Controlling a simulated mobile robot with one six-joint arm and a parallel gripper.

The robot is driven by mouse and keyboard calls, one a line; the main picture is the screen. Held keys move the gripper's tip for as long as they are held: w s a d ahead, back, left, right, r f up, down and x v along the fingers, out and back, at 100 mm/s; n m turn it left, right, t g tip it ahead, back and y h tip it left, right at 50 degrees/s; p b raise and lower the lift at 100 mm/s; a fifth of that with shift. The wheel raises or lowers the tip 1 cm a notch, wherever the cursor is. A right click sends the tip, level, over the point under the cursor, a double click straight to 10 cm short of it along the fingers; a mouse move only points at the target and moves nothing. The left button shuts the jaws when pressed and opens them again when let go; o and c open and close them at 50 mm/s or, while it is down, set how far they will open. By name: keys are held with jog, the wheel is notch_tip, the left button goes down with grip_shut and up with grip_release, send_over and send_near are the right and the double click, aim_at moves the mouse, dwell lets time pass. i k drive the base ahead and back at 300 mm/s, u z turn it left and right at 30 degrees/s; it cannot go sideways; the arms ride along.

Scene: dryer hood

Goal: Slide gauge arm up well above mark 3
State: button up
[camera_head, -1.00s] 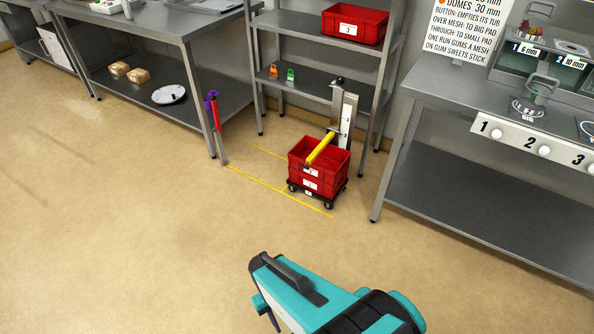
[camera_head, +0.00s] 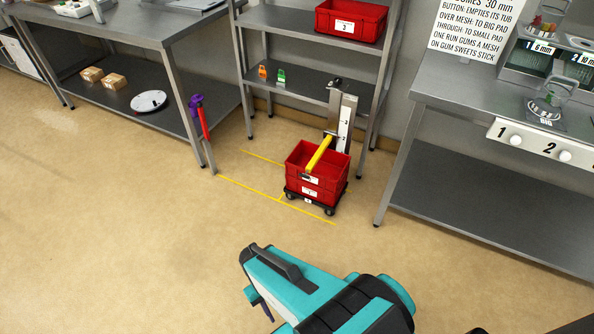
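The gauge is a grey upright post with a white numbered scale (camera_head: 344,122), standing behind a stack of red crates. The mark digits are too small to read surely. My arm, teal and black, shows at the bottom of the view; its dark gripper (camera_head: 264,311) is partly visible at the lower left of it, pointing down, well apart from the gauge. Its fingers are too hidden to judge.
The crates sit on a black wheeled dolly (camera_head: 311,203) inside yellow floor lines (camera_head: 262,195). A metal shelf (camera_head: 287,83) with another red crate (camera_head: 351,19) stands behind. Steel benches flank it left and right (camera_head: 470,180). The floor in front is clear.

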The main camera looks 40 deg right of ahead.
aim_at(329, 136)
jog(key=u, duration=0.35)
jog(key=i, duration=0.85)
jog(key=u, duration=0.4)
